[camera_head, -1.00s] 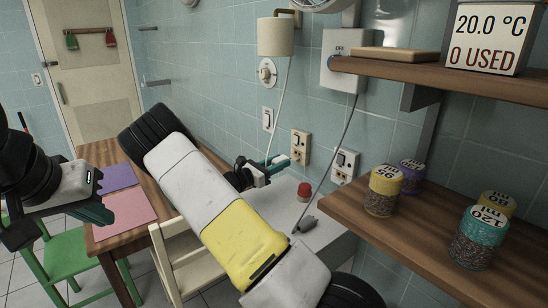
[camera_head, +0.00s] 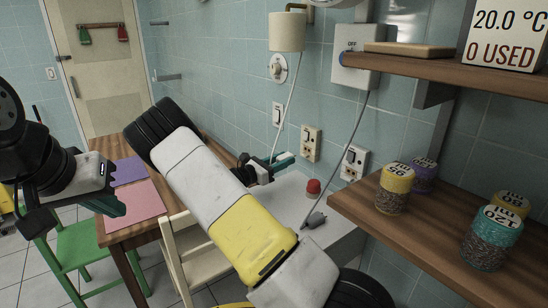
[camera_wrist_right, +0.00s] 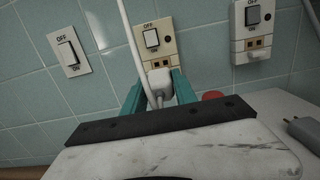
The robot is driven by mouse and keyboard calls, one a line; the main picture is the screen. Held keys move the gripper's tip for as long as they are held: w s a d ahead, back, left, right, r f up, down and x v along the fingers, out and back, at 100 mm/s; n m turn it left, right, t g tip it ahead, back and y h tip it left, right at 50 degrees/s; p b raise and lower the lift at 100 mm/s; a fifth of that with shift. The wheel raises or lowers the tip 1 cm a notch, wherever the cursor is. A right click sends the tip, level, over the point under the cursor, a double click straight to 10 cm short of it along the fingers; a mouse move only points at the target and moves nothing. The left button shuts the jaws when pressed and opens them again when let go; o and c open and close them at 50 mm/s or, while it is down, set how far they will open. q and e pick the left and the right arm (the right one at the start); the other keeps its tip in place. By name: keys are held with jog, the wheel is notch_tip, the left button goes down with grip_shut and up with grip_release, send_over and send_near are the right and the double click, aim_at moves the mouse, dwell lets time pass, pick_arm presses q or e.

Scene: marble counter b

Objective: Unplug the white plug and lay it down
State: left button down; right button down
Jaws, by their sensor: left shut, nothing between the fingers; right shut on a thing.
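The white plug (camera_wrist_right: 160,80) is between the teal fingers of my right gripper (camera_wrist_right: 159,88), shut on it in the right wrist view. Its white cord (camera_head: 289,103) runs up to the cream cylinder (camera_head: 287,32) on the wall. The plug is at the lower part of the cream switched outlet (camera_wrist_right: 155,42); the upper socket holes show above it. I cannot tell if its pins are in the socket. In the head view my right gripper (camera_head: 284,161) is just left of the outlet (camera_head: 311,144). My left gripper (camera_head: 110,206) is shut and empty at the left.
The pale counter (camera_head: 290,192) below the outlet holds a red button (camera_head: 313,187) and a grey plug (camera_head: 315,220) on a grey cable. A second outlet (camera_head: 353,162) is to the right. A wooden shelf (camera_head: 400,235) with several jars stands at the front right.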

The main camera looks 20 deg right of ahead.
aim_at(277, 160)
jog(key=shift+w+r+v, duration=0.1)
jog(key=shift+w+v, duration=0.05)
jog(key=shift+v, duration=1.1)
jog(key=shift+w+r+v, duration=0.1)
jog(key=shift+w+v, duration=0.1)
jog(key=shift+v, duration=1)
jog(key=shift+a, duration=0.1)
jog(key=g+y, duration=0.1)
jog(key=y, duration=0.2)
jog(key=g+y, duration=0.1)
jog(key=y, duration=0.2)
jog(key=shift+y, duration=0.3)
jog(key=shift+d, duration=0.25)
